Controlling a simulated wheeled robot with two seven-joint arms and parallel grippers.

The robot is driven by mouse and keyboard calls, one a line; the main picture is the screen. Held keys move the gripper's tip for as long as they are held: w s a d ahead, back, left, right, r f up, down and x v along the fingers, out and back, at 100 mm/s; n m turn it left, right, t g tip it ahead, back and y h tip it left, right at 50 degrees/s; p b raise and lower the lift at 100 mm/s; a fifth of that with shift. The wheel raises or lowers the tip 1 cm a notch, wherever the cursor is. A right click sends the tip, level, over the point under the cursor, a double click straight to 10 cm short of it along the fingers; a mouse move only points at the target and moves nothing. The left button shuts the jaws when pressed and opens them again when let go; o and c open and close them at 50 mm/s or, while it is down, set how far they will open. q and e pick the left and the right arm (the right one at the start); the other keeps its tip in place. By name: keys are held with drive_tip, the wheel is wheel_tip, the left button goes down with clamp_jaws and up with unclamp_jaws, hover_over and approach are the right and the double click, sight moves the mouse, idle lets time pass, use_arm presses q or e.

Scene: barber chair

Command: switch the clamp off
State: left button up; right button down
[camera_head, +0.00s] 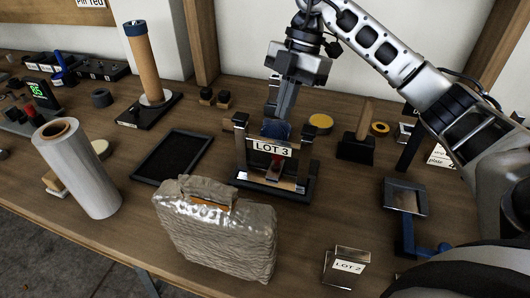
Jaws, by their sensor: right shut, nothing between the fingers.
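A dark frame-like fixture (302,188) with two uprights stands at the middle of the bench and looks like the clamp. I cannot tell whether the tips touch anything. The clamp's switch and its state cannot be made out. My left gripper is not in view.
A dark tray (172,157) and a film roll (78,170) are to the left. A wooden-handled block (357,146) and a "LOT 2" card holder (345,267) are to the right. Bare bench shows around (310,222).

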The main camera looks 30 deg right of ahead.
drive_tip(key=f, duration=0.1)
hover_over(271, 167)
wheel_tip(271, 167, down, 8)
drive_tip(key=shift+d+f, duration=0.1)
drive_tip(key=shift+d, duration=0.05)
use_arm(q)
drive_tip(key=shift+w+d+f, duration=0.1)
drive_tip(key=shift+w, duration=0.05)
use_arm(e)
drive_tip(key=shift+a+f, duration=0.2)
drive_tip(key=shift+f, duration=0.25)
drive_tip(key=shift+d, duration=0.1)
